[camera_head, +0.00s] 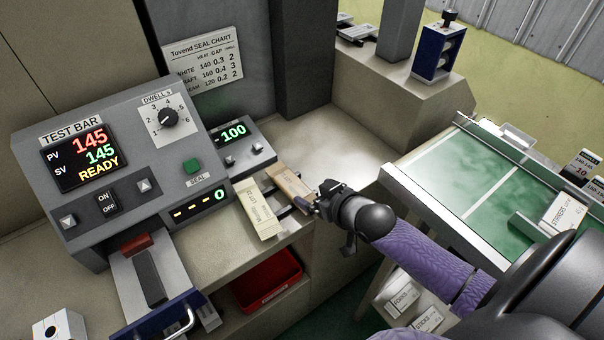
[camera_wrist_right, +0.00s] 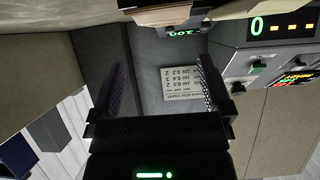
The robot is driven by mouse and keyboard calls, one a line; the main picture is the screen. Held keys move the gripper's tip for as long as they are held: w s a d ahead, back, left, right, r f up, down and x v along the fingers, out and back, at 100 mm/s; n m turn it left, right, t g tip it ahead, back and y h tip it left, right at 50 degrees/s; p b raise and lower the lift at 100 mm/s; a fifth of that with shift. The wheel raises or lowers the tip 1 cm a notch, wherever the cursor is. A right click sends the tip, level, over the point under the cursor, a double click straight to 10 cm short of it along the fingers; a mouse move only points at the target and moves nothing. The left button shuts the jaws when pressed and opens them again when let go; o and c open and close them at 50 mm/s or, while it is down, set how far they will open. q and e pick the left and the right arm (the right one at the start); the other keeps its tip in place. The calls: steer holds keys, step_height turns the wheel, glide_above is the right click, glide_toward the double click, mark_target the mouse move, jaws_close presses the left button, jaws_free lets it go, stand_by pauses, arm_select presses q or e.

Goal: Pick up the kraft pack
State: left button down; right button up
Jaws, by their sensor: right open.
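The kraft pack (camera_head: 289,187) is a narrow brown pack. It lies beside a cream pack (camera_head: 260,210) at the edge of the counter, right of the test bar machine. My right gripper (camera_head: 308,204) is close to the near end of the kraft pack; I cannot tell whether it touches. In the right wrist view my right gripper (camera_wrist_right: 162,78) has its two fingers wide apart with nothing between them. The kraft pack shows at the top edge of that view (camera_wrist_right: 165,16), outside the fingers. My left gripper is not in view.
A red bin (camera_head: 266,282) is below the counter edge. A green-topped table (camera_head: 480,175) stands right.

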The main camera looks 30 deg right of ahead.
mark_target(293, 184)
steer(key=b+x, duration=0.1)
steer(key=x, duration=0.1)
steer(key=b+x, duration=0.1)
steer(key=x, duration=0.2)
steer(key=b+x, duration=0.1)
steer(key=x, duration=0.2)
steer(key=shift+s+a+f+b, duration=0.25)
steer(key=shift+a+b, duration=0.1)
steer(key=shift+a, duration=0.05)
steer(key=shift+w, duration=0.3)
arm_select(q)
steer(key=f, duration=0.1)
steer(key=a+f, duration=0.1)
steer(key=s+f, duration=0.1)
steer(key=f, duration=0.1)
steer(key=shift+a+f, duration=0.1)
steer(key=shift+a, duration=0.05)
